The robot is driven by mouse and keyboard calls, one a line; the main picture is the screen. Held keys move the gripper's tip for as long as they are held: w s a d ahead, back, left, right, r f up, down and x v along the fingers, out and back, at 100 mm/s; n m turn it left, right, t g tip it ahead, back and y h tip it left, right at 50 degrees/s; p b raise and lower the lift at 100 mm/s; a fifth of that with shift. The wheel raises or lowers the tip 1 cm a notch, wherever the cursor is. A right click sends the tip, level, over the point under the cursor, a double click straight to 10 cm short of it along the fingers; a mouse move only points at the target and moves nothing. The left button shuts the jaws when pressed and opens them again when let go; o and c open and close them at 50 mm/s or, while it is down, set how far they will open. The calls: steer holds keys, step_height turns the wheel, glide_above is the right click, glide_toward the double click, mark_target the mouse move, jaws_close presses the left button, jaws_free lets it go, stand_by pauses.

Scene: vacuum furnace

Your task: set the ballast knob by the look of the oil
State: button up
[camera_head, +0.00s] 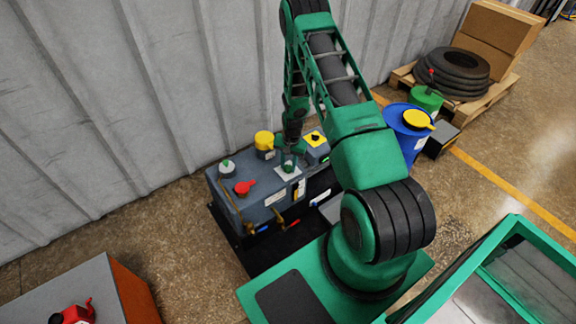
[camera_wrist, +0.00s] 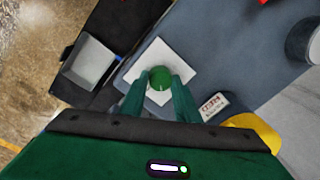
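The pump (camera_head: 232,197) is a grey-blue box standing on a black base by the wall. A round green knob (camera_wrist: 160,77) sits on a white square plate (camera_wrist: 184,68) on the pump's top. I cannot read a setting on it. My gripper (camera_wrist: 161,76) is over the plate, its two green fingers on either side of the knob, with thin gaps seeming to show. In the head view my gripper (camera_head: 291,158) hides most of the knob. An upside-down label (camera_wrist: 212,105) lies near the right finger. The look of the oil cannot be made out.
A blue drum (camera_head: 409,134) and a green can (camera_head: 426,99) stand to the right. A grey tray (camera_wrist: 88,62) is beside the pump. The corrugated wall is close behind.

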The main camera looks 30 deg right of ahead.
mark_target(289, 166)
steer(key=n, duration=0.4)
steer(key=shift+w+n, duration=0.1)
steer(key=shift+n, duration=2.3)
steer(key=o, duration=1)
steer(key=shift+o, duration=0.2)
steer(key=shift+r, duration=0.1)
step_height(289, 166, up, 11)
steer(key=shift+d+f, duration=0.2)
steer(key=shift+d, duration=0.1)
